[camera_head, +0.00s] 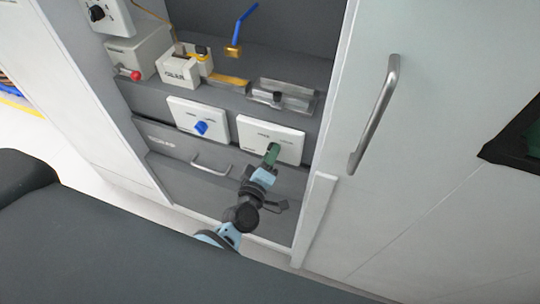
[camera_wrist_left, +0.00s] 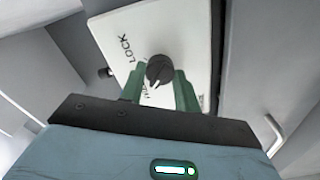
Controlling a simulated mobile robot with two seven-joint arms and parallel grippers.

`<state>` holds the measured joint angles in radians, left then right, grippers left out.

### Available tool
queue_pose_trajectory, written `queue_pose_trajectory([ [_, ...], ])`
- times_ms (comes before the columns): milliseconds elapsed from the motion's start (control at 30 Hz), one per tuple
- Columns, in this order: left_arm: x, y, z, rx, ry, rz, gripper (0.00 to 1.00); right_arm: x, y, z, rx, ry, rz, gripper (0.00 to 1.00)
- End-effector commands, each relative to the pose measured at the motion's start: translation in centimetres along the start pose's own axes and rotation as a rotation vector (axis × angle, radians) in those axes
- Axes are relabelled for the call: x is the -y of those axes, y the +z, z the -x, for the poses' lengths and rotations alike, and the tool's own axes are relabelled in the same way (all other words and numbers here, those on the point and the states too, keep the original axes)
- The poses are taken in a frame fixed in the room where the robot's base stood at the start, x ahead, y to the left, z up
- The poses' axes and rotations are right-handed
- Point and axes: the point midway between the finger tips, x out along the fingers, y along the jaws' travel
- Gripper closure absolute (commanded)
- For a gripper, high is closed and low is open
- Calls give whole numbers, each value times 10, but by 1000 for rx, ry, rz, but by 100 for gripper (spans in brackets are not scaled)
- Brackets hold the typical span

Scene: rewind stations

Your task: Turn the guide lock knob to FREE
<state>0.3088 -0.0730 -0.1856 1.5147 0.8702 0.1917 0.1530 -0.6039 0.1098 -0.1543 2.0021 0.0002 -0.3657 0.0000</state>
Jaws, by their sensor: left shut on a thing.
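The guide lock knob (camera_wrist_left: 159,69) is a dark round knob with a light pointer mark, on a white panel (camera_wrist_left: 186,28) in the left wrist view. The word LOCK is printed at the panel's upper left; other lettering is partly covered by the fingers. My left gripper (camera_wrist_left: 158,82) has its green fingers on either side of the knob and is shut on it. In the head view the left gripper (camera_head: 271,154) reaches the right-hand white panel (camera_head: 253,128), and the fingers hide the knob. My right gripper is not in view.
A second white panel with a blue knob (camera_head: 201,127) is to the left. A drawer handle (camera_head: 210,166) lies below. Above are a shelf with a metal tray (camera_head: 284,95), a white box (camera_head: 181,72) and a red ball knob (camera_head: 135,75). A tall door handle (camera_head: 375,113) is at right.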

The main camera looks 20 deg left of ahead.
Motion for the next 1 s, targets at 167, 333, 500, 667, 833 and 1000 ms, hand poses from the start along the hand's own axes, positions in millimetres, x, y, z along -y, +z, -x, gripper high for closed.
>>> queue_pose_trajectory([
  [167,1,1,1,3,-3,31,91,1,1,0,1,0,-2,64],
  [333,1,1,1,3,-2,40,91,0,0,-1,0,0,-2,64],
  [500,1,1,1,3,-2,40,91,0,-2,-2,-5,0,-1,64],
  [667,1,1,1,3,-2,39,60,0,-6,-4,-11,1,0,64],
  [833,1,1,0,2,-1,38,46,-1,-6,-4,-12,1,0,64],
  [1000,0,0,0,1,-1,37,46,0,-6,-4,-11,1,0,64],
])
